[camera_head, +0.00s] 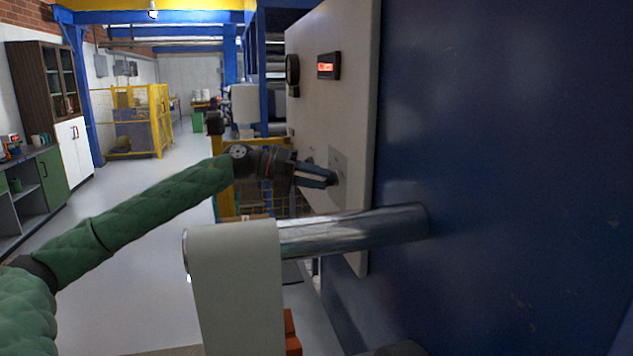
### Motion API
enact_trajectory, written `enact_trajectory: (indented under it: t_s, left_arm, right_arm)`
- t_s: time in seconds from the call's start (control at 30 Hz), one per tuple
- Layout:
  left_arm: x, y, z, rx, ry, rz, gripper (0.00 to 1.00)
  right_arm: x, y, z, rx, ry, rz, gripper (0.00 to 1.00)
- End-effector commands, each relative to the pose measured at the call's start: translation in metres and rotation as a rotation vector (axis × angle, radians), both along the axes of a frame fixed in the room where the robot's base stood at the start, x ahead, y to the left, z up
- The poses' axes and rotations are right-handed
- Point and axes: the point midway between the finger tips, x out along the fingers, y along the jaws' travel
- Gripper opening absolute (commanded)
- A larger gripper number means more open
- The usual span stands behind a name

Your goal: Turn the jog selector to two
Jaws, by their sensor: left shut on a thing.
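A pale panel (355,120) stands upright at the centre right, seen at a steep angle. A small grey plate (340,163) on its lower part bears the jog selector (333,178), a small dark knob. My left arm in its green sleeve reaches in from the left. My left gripper (325,178) is at the plate, shut on the selector. The fingers hide much of the knob, and its markings are too small to read. My right gripper is not in view.
A shiny metal roller shaft (350,232) with a pale bracket (236,285) juts out below my left gripper. A dark blue machine wall (500,170) fills the right. Open floor lies left.

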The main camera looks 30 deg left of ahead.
Motion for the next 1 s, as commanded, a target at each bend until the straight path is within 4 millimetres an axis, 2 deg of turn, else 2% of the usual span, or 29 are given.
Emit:
enact_trajectory:
  t_s: [0.6,0.63,0.7,1.0]
  left_arm:
    - [-0.0005,-0.0013,-0.0031,0.031,-0.020,-0.003,0.11]
    - [-0.0005,-0.0013,-0.0031,0.031,-0.020,-0.003,0.40]
    - [-0.0005,-0.0011,-0.0028,0.030,-0.021,-0.002,0.53]
    - [-0.0005,-0.0002,-0.0013,0.029,-0.023,-0.001,0.55]
  right_arm:
    - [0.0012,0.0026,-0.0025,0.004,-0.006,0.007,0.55]
    - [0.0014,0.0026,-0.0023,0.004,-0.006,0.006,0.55]
    - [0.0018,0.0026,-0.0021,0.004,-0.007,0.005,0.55]
    - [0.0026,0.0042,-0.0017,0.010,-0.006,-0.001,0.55]
